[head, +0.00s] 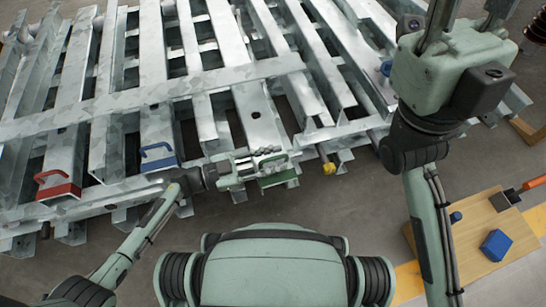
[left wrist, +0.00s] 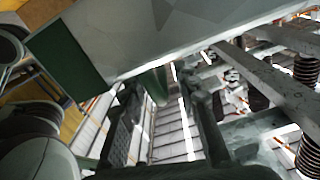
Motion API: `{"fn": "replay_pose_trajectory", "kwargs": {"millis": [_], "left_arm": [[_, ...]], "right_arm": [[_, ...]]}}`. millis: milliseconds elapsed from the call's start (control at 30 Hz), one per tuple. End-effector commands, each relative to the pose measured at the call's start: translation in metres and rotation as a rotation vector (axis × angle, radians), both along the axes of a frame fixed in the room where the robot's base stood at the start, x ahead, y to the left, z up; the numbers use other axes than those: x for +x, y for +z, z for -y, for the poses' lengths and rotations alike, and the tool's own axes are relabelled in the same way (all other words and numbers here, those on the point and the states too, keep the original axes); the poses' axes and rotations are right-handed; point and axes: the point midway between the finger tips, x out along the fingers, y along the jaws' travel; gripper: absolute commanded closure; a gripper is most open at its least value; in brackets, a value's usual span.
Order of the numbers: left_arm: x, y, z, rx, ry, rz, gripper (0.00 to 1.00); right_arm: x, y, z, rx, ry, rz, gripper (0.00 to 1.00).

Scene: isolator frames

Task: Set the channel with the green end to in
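The channel with the green end (head: 278,179) is a grey metal channel in the isolator frames, with a green handle on its end. The green end lies at the near edge of the frames, in the middle of the head view. In the left wrist view its green end (left wrist: 72,50) and grey side fill the upper left. My left gripper (head: 268,157) is at the green handle; its fingers (left wrist: 165,125) stand apart, with a green bar showing at the far end of the gap. Contact cannot be told. My right gripper rises at the top right, its fingertips cut off.
A red-ended channel (head: 58,189) and a blue-ended channel (head: 159,162) lie to the left in the frames. A yellow end (head: 328,168) is close on the right. A wooden board (head: 470,222) with a blue block (head: 496,245) lies at the lower right.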

Motion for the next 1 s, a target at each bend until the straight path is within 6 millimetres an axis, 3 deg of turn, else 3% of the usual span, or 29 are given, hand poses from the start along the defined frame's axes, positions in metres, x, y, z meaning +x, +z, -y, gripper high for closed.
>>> {"fn": "replay_pose_trajectory", "kwargs": {"millis": [167, 700, 1000], "left_arm": [[-0.003, 0.0, -0.007, 0.0, -0.001, 0.0, 0.69], [-0.034, 0.0, -0.102, 0.002, -0.001, -0.001, 0.69], [-0.038, 0.0, -0.115, 0.0, 0.001, 0.0, 0.69]], "right_arm": [[0.0, 0.0, 0.0, -0.003, 0.0, 0.003, 0.69], [0.0, 0.0, 0.0, 0.0, -0.001, -0.001, 0.69], [0.0, 0.0, 0.0, 0.001, -0.001, -0.001, 0.69]]}}
